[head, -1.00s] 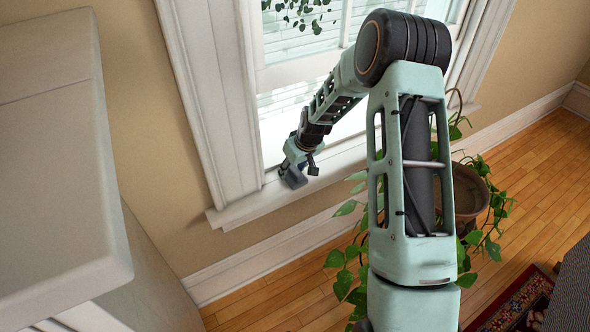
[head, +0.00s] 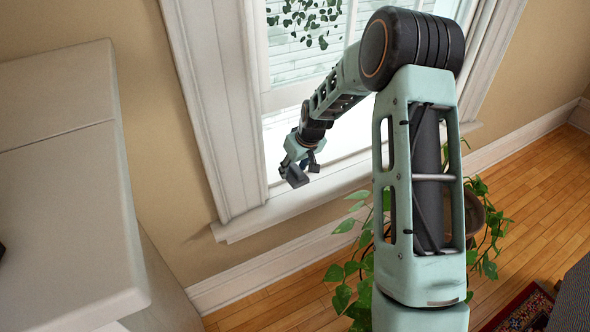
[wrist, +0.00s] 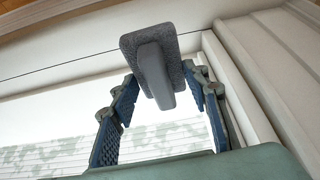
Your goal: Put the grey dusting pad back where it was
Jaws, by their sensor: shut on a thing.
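The grey dusting pad (wrist: 158,35) shows in the wrist view as a rounded flat slab with a blocky handle (wrist: 156,78) pointing back between my fingers. My gripper (wrist: 160,82) is shut on it, one blue ridged finger on each side. In the head view the pad (head: 293,176) hangs at the end of my gripper (head: 302,166), in front of the lower window, near the white window sill (head: 290,208). I cannot tell exactly how far the pad is from the sill.
A white cabinet or mantel (head: 70,190) stands at the left. A trailing potted plant (head: 350,280) is on the wood floor below the window, partly behind my arm. A patterned rug (head: 520,305) lies at the lower right. The visible sill is bare.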

